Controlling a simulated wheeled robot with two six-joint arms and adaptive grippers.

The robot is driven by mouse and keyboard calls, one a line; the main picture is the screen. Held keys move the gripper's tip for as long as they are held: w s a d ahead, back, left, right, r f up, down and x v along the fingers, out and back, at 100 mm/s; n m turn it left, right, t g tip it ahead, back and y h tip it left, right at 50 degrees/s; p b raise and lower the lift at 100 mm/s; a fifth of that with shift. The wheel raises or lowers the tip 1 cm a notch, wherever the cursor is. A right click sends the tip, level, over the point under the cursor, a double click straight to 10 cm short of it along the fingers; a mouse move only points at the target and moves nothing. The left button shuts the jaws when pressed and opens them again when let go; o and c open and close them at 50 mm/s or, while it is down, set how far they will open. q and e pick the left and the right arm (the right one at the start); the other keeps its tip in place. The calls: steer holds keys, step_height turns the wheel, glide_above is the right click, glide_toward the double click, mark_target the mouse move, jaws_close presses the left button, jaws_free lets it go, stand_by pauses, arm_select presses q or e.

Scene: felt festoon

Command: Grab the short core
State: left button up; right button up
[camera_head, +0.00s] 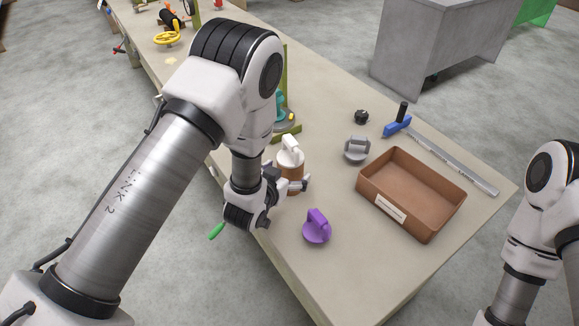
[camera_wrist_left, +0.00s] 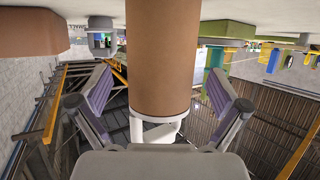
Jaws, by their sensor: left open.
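A brown cylinder, which looks like the short core (camera_head: 291,173), stands upright near the table's left edge with a white handled cap (camera_head: 290,152) on top. My left gripper (camera_head: 289,184) is at its side, low on it, with the jaws open. In the left wrist view, which appears upside down, the brown core (camera_wrist_left: 160,60) fills the middle between the two spread fingers (camera_wrist_left: 160,95). Gaps show between each finger and the core. The white cap (camera_wrist_left: 158,131) is at the lower end there. My right gripper is out of view; only part of its arm shows.
A purple handled disc (camera_head: 317,227) lies in front of the core. A grey handled disc (camera_head: 356,150), a small black knob (camera_head: 361,117), a blue-handled tool with a long metal strip (camera_head: 445,160) and a brown tray (camera_head: 422,230) lie to the right. A green stand (camera_head: 287,130) is behind.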

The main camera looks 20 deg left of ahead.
arm_select(q)
steer(key=x, duration=0.2)
steer(key=shift+w+f, duration=0.25)
steer(key=shift+w, duration=0.1)
steer(key=shift+s+r, duration=0.1)
steer(key=shift+s, duration=0.05)
steer(key=shift+c, duration=0.4)
steer(key=shift+s+r, duration=0.1)
steer(key=shift+s, duration=0.05)
steer(key=c, duration=1.2)
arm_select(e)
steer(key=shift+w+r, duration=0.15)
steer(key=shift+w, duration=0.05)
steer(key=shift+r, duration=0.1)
